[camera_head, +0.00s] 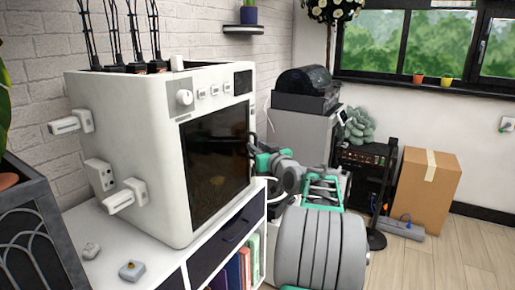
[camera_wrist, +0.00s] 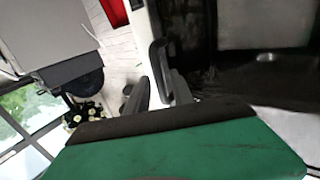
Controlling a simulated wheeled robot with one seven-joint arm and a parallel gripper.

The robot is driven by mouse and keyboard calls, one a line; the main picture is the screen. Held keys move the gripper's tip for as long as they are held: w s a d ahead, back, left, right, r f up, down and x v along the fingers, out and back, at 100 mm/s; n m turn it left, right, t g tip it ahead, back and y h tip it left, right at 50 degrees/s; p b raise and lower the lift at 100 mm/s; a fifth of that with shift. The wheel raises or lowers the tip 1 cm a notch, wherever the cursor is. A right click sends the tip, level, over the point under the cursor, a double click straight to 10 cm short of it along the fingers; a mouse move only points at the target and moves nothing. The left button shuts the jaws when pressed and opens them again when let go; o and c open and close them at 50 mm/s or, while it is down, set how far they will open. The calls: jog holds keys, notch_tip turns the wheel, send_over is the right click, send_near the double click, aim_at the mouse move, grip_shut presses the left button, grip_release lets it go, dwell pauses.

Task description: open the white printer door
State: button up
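The white printer (camera_head: 130,130) stands on a white shelf unit at the left of the head view. Its dark glass door (camera_head: 215,165) looks closed and faces right. In the wrist view the door's dark handle (camera_wrist: 157,62) is a slim bracket near the middle. My gripper (camera_head: 254,146) is at the door's right edge in the head view, its fingertips small and partly hidden. In the wrist view my gripper (camera_wrist: 160,90) has its two grey fingers apart, with the lower handle between them. A gap shows beside the handle; contact is not clear.
Several books (camera_head: 240,268) fill the white shelf unit (camera_head: 190,258) under the printer. A grey cabinet (camera_head: 300,135) with a dark machine (camera_head: 305,90) stands behind my arm. A cardboard box (camera_head: 425,185) is at the right. Wood floor (camera_head: 455,250) is clear at front right.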

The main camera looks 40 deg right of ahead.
grip_shut()
dwell(1.2)
